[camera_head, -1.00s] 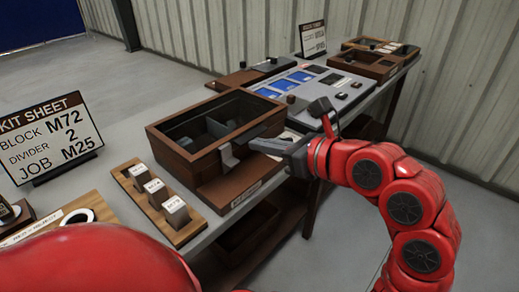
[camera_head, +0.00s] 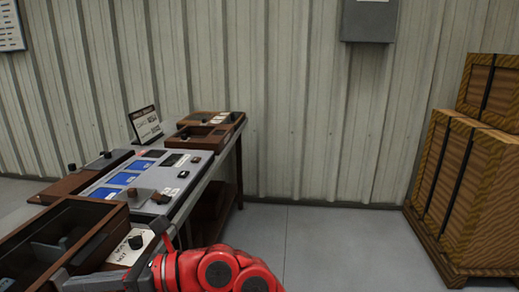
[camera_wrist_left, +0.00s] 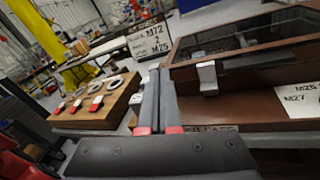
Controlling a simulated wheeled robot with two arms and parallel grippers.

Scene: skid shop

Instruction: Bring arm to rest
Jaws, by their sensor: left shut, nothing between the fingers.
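My left gripper shows at the bottom left of the head view (camera_head: 75,279), on its red arm. In the left wrist view (camera_wrist_left: 158,75) its two grey fingers lie together with nothing between them. They are beside the front of a brown wooden box (camera_wrist_left: 240,75), by its light latch (camera_wrist_left: 207,77); I cannot tell whether they touch it. The box's window-topped lid looks down in the wrist view. In the head view the box (camera_head: 95,243) is cut off at the left edge, with dividers visible inside. My right gripper is not in view.
A grey panel with blue screens (camera_head: 125,178) and a far brown tray (camera_head: 200,137) stand on the bench. Strapped wooden crates (camera_head: 470,190) stand at right. The floor between (camera_head: 330,240) is clear.

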